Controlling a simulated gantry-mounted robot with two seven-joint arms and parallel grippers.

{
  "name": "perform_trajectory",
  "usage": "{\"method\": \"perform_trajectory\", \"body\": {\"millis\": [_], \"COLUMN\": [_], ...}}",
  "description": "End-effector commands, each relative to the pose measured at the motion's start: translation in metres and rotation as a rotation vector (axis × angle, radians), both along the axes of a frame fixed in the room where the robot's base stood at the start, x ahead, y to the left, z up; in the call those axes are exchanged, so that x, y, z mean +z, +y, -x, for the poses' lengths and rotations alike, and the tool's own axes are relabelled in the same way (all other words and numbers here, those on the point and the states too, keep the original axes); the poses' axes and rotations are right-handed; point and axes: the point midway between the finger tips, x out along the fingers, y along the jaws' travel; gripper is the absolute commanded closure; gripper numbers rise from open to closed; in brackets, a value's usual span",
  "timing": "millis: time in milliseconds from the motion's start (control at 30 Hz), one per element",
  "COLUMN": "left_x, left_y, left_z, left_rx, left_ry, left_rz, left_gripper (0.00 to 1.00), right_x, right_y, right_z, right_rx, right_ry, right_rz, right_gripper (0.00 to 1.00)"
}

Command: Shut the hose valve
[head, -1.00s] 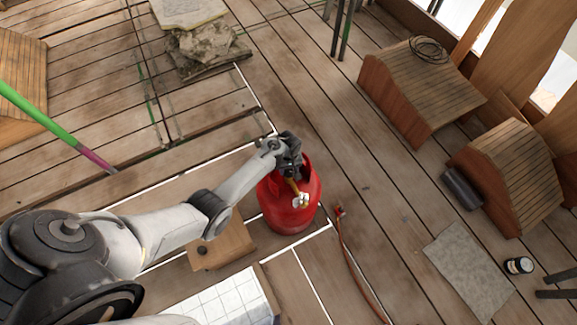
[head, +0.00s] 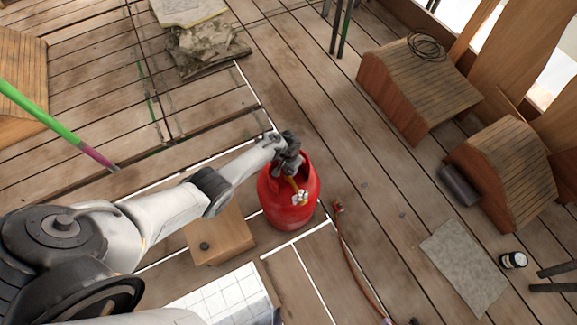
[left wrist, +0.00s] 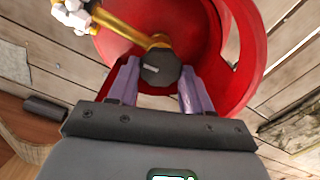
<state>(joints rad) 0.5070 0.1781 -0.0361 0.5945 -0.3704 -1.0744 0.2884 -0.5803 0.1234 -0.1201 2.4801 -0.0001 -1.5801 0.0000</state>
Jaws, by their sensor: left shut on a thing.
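A red gas cylinder (head: 288,205) stands upright on the plank floor, with a collar around its top. A brass valve stem (left wrist: 122,27) with a pale fitting (left wrist: 72,14) at its end lies inside the collar. The dark round valve knob (left wrist: 160,67) sits at the stem's inner end. My left gripper (head: 292,168) reaches into the collar from above. In the left wrist view its two lavender fingers (left wrist: 158,88) are shut on the knob, one on each side. A red hose (head: 349,250) lies on the floor right of the cylinder.
A wooden block (head: 220,238) stands left of the cylinder and a white tiled panel (head: 228,298) lies below it. Shingled roof pieces (head: 415,85) stand at the right, near a grey mat (head: 463,262). A small purple tip (head: 387,321) shows at the bottom edge, possibly my right gripper.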

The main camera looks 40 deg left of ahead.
Motion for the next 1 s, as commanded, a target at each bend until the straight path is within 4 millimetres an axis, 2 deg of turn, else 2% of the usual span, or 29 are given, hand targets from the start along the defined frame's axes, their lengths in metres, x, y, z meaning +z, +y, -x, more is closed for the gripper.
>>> {"method": "perform_trajectory", "body": {"millis": [300,800,833,1000], "left_x": [-0.0004,-0.0007,-0.0007,-0.0005], "left_y": [0.0004,0.0,0.0,0.0], "left_z": [0.0004,0.0006,0.0006,0.0004], "left_rx": [-0.113,-0.132,-0.132,-0.131], "left_ry": [0.0,0.001,0.001,0.0], "left_rz": [0.0,0.0,0.0,0.0], "left_gripper": [0.81,0.81,0.49,0.25], "right_x": [0.0011,0.0012,0.0012,0.0013], "right_y": [0.0001,0.0013,0.0014,0.0014], "right_z": [-0.0001,-0.0002,-0.0003,-0.0003], "right_rx": [0.0,-0.004,-0.004,-0.004], "right_ry": [0.0,0.0,0.0,0.0], "right_rz": [0.0,-0.005,-0.006,-0.006], "right_gripper": [0.57,0.57,0.57,0.57]}}
